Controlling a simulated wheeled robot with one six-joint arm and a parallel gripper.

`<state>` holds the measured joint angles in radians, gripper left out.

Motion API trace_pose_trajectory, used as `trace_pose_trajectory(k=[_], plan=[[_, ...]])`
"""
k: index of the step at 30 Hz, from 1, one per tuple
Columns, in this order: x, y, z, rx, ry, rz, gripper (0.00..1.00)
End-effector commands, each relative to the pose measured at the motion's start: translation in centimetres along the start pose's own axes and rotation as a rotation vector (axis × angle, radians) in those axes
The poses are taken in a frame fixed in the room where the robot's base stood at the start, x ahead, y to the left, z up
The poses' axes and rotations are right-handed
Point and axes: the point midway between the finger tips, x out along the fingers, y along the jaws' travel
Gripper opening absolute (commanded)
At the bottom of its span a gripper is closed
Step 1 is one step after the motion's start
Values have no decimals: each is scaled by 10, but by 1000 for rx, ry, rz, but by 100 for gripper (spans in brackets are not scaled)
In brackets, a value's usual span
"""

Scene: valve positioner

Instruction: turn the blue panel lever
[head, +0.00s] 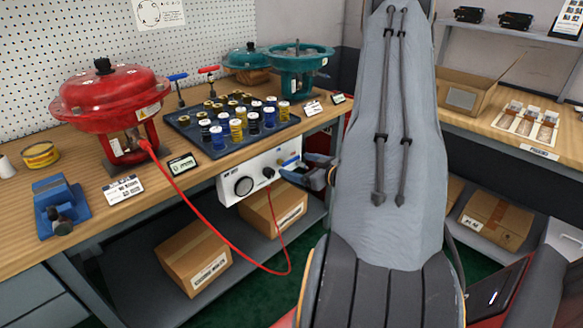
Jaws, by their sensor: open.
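The white panel (226,194) hangs on the front edge of the bench, with a round black dial on its left and a smaller dark fitting with a red hose. The blue panel lever (290,161) is small and sits at the panel's right end, next to some brass. My gripper (306,174) is just right of the panel, close to the lever, with its jaws toward the panel. It is open and looks empty. I cannot tell whether a jaw touches the lever. My arm hides the area to the right.
On the bench stand a red actuator (110,95), a tray (178,124) of several spools, a teal actuator (298,62) and a blue vise (60,203). The red hose (196,212) loops below the panel. Cardboard boxes (194,258) sit on the lower shelf.

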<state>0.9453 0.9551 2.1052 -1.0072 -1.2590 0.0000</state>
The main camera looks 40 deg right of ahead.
Motion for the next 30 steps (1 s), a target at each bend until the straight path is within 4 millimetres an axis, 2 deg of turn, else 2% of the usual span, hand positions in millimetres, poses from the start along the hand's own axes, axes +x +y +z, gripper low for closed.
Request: trace_pose_trajectory(k=[1,3,6,10,14,24,30], plan=[[-9,8,16,20,54,0,85],[-22,14,24,37,132,-8,85],[-36,18,30,55,213,-16,85],[-43,19,31,66,263,-24,85],[-32,17,26,65,272,-31,85],[17,15,13,64,270,-31,85],[29,15,10,66,269,-29,85]])
